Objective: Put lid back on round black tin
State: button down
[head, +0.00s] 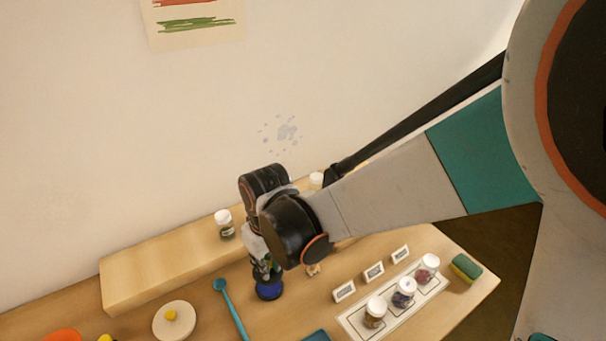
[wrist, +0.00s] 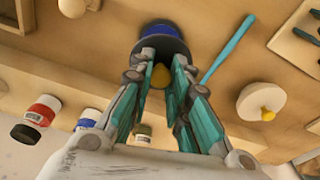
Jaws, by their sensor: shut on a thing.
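The round black tin (head: 269,291) stands on the table with blue pigment showing in its top. In the wrist view the tin (wrist: 160,30) is at the top middle, beyond my fingertips. My gripper (head: 268,270) is directly above the tin. In the wrist view my gripper (wrist: 159,80) is shut on the yellow knob of the lid (wrist: 160,76). The lid's dark disc looks to be over or close to the tin, partly covering the blue. I cannot tell whether lid and tin touch.
A pale disc with a yellow knob (head: 174,320) lies on the left. A teal spoon (head: 231,308) lies between it and the tin. A raised wooden shelf (head: 160,265) with a jar (head: 224,224) runs behind. Jars on a white card (head: 352,322) and a sponge (head: 466,267) are right.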

jog(key=shift+w+a+f, duration=0.1)
jog(key=shift+a+f, duration=0.1)
jog(key=shift+f, duration=0.05)
jog(key=shift+w+f+b, duration=0.1)
jog(key=shift+f+b, duration=2.4)
jog(key=shift+f, duration=0.6)
jog(key=shift+f+b, duration=0.15)
jog(key=shift+b, duration=0.25)
jog(key=c, duration=1.4)
grip_release()
jog(key=shift+c, duration=0.2)
jog(key=o, duration=0.5)
